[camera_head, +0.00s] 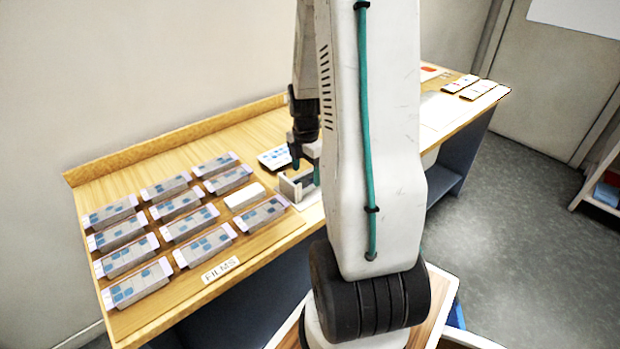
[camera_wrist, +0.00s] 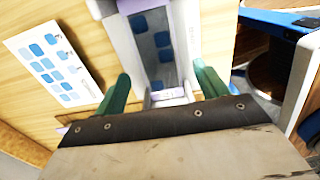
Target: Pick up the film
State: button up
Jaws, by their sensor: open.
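My gripper (camera_head: 306,171) is open above a small grey and white holder (camera_head: 297,188) on the table. In the wrist view its two green fingers (camera_wrist: 161,72) stand apart, one on each side of a grey film (camera_wrist: 152,40) with blue squares. This film sits in a pale lilac and white frame (camera_wrist: 184,30). I cannot tell whether the fingers touch it. Several similar grey films with blue squares, such as a front one (camera_head: 205,246), lie in rows left of my gripper, behind a "FILMS" label (camera_head: 221,270). My arm hides part of the table.
A white card with blue squares (camera_head: 275,158) lies behind the holder and also shows in the wrist view (camera_wrist: 55,62). A plain white block (camera_head: 244,196) lies among the films. A raised wooden edge (camera_head: 170,140) runs along the back. More cards (camera_head: 468,88) lie at far right.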

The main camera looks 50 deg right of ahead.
jog(key=shift+f, duration=0.5)
jog(key=c, duration=1)
jog(key=shift+c, duration=0.2)
